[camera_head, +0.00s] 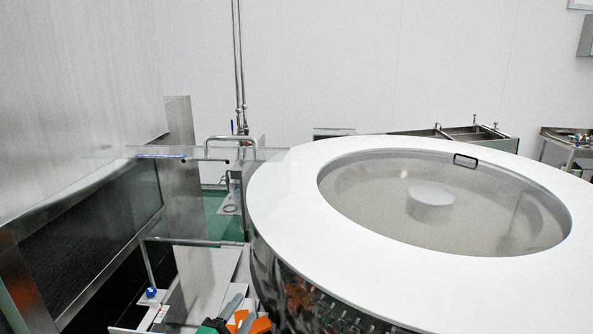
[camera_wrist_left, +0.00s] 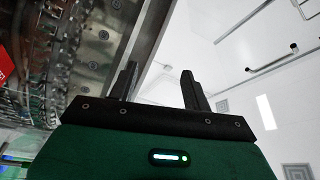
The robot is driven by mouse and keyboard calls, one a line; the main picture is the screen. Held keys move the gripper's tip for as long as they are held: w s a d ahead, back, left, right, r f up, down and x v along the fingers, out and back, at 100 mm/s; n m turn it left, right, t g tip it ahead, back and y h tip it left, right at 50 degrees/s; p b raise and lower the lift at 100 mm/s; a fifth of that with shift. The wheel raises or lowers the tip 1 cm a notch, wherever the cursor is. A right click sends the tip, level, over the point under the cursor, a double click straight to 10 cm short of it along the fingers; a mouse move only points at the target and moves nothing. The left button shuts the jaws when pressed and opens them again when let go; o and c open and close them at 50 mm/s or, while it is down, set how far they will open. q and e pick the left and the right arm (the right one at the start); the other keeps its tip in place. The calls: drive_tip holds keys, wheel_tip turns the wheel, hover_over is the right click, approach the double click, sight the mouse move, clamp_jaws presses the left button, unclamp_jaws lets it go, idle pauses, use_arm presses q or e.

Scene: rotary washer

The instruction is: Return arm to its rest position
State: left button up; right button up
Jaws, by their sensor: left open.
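My left gripper (camera_head: 240,312) shows at the bottom edge of the head view, left of the rotary washer. Only its dark fingers and parts of its green and orange housing show there. In the left wrist view its two dark fingers (camera_wrist_left: 159,75) stand apart with nothing between them. The rotary washer (camera_head: 275,205) has a wide white top ring around a round clear lid (camera_head: 370,195) with a dark handle (camera_head: 465,161). The lid lies over the opening, and a pale round hub shows below it. My right gripper is in neither view.
A tall steel panel (camera_head: 75,90) stands at the left. Steel pipes (camera_head: 239,70) run down the back wall. A steel sink (camera_head: 465,134) and a side table (camera_head: 560,138) stand behind.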

use_arm(q)
drive_tip(key=s+a+f+n+g+y, duration=0.3)
drive_tip(key=s+a+f+n+y, duration=0.2)
drive_tip(key=s+n, duration=0.2)
drive_tip(key=s+a+f+n+g+y, duration=0.3)
drive_tip(key=s+a+f+n+y, duration=0.2)
drive_tip(key=s+f+n, duration=0.15)
drive_tip(key=s+f+n+g+h, duration=0.3)
drive_tip(key=s+g, duration=0.5)
drive_tip(key=s, duration=1.3)
wheel_tip(320, 180, down, 35)
drive_tip(key=g+y+b, duration=0.1)
drive_tip(key=g+b, duration=0.1)
drive_tip(key=s+a+f, duration=0.1)
drive_tip(key=s+f, duration=0.8)
drive_tip(key=f, duration=0.1)
drive_tip(key=s+a+f+g+b, duration=0.1)
drive_tip(key=s+a+f, duration=0.1)
drive_tip(key=s+f, duration=0.8)
drive_tip(key=shift+a, duration=0.3)
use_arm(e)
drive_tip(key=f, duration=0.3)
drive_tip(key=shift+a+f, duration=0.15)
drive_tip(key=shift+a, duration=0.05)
